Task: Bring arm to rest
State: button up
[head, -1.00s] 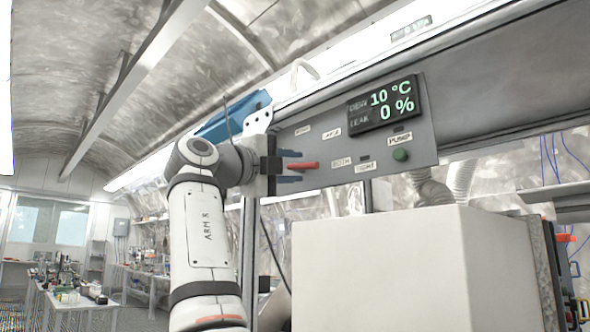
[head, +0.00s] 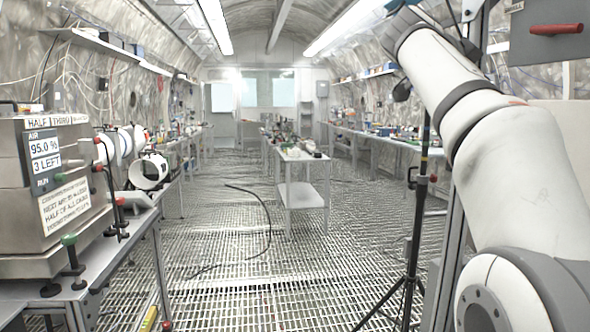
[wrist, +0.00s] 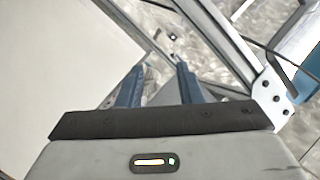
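My white arm (head: 520,165) fills the right side of the head view and reaches up past the top edge. My gripper is outside the head view. In the wrist view my gripper (wrist: 161,70) shows two blue fingers standing apart, with nothing visible held between them. A large pale box surface (wrist: 60,60) lies to the left of the fingers. A grey metal frame bar (wrist: 205,45) passes close on their right.
A grey panel with a red handle (head: 556,30) is at the upper right. A black tripod stand (head: 418,200) is beside my arm. A bench with a metal cabinet (head: 75,210) is at left. A small table (head: 300,195) and a loose cable (head: 268,225) are on the grating, with open floor around.

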jog(key=s+a+f+n+g+y+p, duration=0.1)
jog(key=s+a+f+n+y+p, duration=0.2)
jog(key=f+n, duration=0.35)
jog(key=s+a+f+n+y+p, duration=0.1)
jog(key=a+f+n+y+p, duration=0.35)
jog(key=f+p, duration=0.2)
jog(key=s+a+f+n+g+y+p, duration=0.2)
jog(key=s+a+f+n+p, duration=0.2)
jog(key=s+f, duration=0.6)
jog(key=s+a+f+n+g+y+p, duration=0.2)
jog(key=s+a+f+n+y+p, duration=0.1)
jog(key=s+a+f, duration=0.4)
jog(key=s+f+n+p, duration=0.1)
jog(key=s+f, duration=0.1)
jog(key=s, duration=0.1)
jog(key=shift+s+f+n+g+p, duration=0.3)
jog(key=shift+f+n+g+p, duration=0.1)
jog(key=shift+d+y, duration=0.1)
jog(key=shift+y, duration=0.15)
